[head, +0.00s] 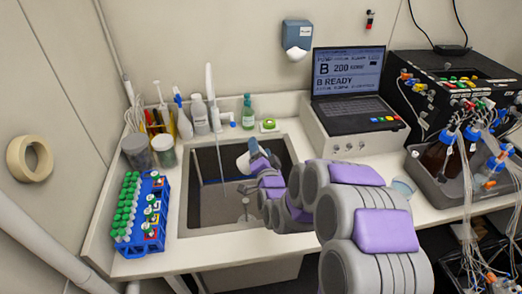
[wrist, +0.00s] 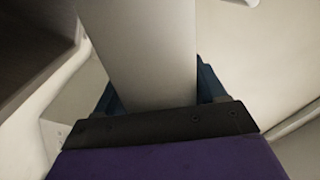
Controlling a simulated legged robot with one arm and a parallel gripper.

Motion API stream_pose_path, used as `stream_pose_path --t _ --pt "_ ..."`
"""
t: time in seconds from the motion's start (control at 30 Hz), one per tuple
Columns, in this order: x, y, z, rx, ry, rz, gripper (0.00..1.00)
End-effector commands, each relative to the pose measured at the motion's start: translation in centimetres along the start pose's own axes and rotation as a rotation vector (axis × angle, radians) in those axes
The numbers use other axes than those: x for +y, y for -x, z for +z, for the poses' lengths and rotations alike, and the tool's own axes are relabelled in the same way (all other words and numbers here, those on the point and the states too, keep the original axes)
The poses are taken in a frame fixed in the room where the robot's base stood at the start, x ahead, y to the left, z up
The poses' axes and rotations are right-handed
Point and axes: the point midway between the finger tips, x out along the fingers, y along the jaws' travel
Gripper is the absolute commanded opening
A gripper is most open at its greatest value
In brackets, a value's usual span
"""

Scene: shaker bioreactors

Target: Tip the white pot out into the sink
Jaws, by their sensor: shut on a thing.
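The white pot (head: 245,161) is over the sink (head: 211,210), partly hidden behind my gripper in the head view. My gripper (head: 259,156) is shut on it, and my arm reaches in from the lower right. In the wrist view a pale, smooth surface (wrist: 145,50), which looks like part of the pot, fills the space between the blue fingers of my gripper (wrist: 150,95). The pot looks tilted, but its opening and contents cannot be made out. The sink basin is dark and rectangular, with a tall white faucet (head: 209,85) at its back edge.
A blue rack of green-capped tubes (head: 139,215) stands left of the sink. Bottles (head: 200,115) and two jars (head: 137,151) stand behind and left of it. A laptop (head: 349,85) and a tray of bottles (head: 436,178) are to the right.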

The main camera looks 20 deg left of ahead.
Motion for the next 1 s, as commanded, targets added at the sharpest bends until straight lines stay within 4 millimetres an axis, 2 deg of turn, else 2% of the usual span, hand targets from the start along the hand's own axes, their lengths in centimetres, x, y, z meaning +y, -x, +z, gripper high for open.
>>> stream_pose_path --t 0.67,1.0 --pt "-0.4 0.0 2.9 -0.009 0.219 -0.001 0.42" --pt "-0.3 0.0 5.3 -0.014 0.326 -0.001 0.42"
